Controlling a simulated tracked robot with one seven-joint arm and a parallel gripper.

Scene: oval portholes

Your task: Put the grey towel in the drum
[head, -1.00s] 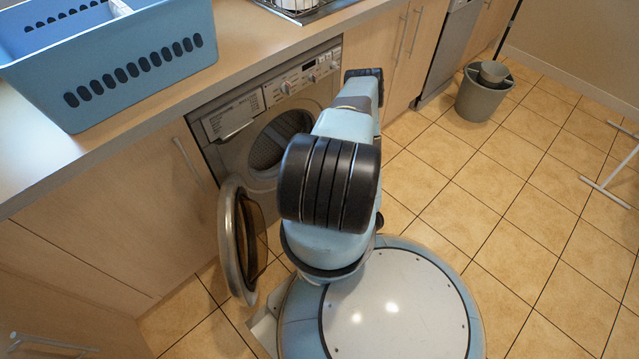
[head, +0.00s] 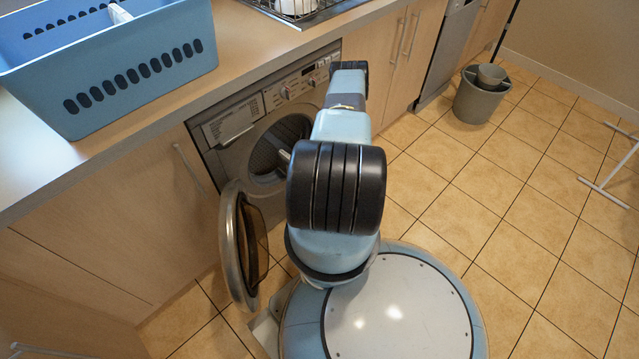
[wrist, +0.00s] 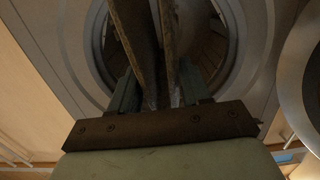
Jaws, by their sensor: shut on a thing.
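The washing machine (head: 225,135) stands under the counter with its round door (head: 232,245) swung open. Its dark drum (head: 268,150) shows in the head view, partly hidden by my arm. In the wrist view, my gripper (wrist: 158,95) points at the round drum opening (wrist: 210,50). The gripper is shut on a hanging cloth, the grey towel (wrist: 140,42), which looks brownish in the dim light. The towel's folds run from between the fingers across the opening; I cannot tell how far in they reach. The towel and fingers are hidden by my arm in the head view.
The open door's rim (wrist: 297,85) is close on the right in the wrist view. A blue basket (head: 140,75) stands on the counter (head: 40,165). A grey bucket (head: 481,98) and a white rack leg (head: 605,190) are on the right. The tiled floor between is clear.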

